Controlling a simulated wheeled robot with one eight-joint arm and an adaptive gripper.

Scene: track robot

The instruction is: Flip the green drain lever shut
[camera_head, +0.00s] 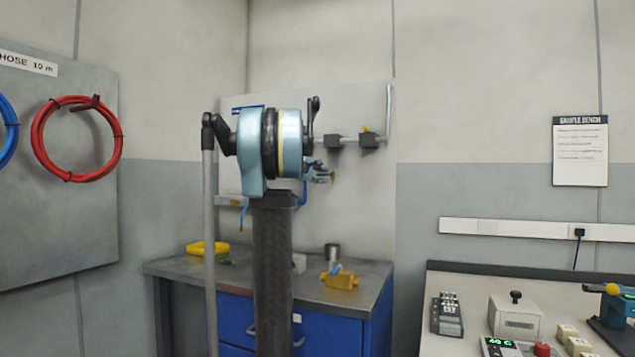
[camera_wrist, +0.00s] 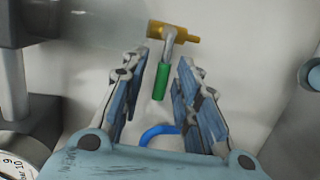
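The green drain lever (camera_wrist: 162,80) shows in the wrist view, with a green sleeve on a grey metal arm that hangs down from a brass valve (camera_wrist: 180,34). My gripper (camera_wrist: 163,60) is open and empty, with one finger on each side of the lever. The lever appears apart from both fingers; how deep it sits between them I cannot tell. In the head view my gripper (camera_head: 322,172) is small and partly behind my arm, in front of the back panel. I cannot make out the green lever there.
A blue hose (camera_wrist: 160,132) curves below the lever. A grey pipe (camera_head: 352,139) with dark clamps runs along the panel (camera_head: 370,110). The workbench (camera_head: 225,272) below holds a yellow tray (camera_head: 207,248), a metal cup (camera_head: 332,252) and a yellow object (camera_head: 341,281).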

